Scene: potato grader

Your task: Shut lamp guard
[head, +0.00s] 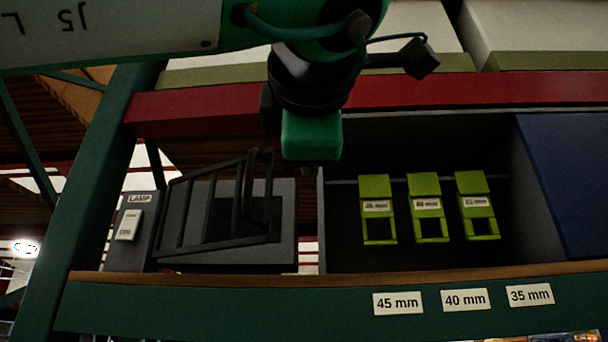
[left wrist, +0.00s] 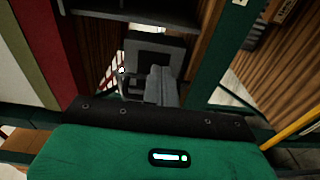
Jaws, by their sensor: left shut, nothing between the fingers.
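The lamp guard (head: 183,212) is a black barred frame in front of a grey plate (head: 285,215) with a dark square opening. It appears to stand out at an angle from the plate, not flat on it. A grey panel labelled LAMP (head: 139,198) with a pale switch (head: 129,226) is at its left. My left gripper (head: 312,158) hangs from above, just up and right of the guard's top end; its fingers are mostly hidden there. In the left wrist view my shut fingers (left wrist: 157,78) point toward the grey plate (left wrist: 168,48). Contact with the guard cannot be told.
To the right, a dark bay holds three green tagged flaps (head: 426,195). Below runs a green rail (head: 220,312) with size labels (head: 466,299). A red beam (head: 450,98) crosses above, and a blue panel (head: 565,180) closes the right side. A green post (head: 90,190) stands at left.

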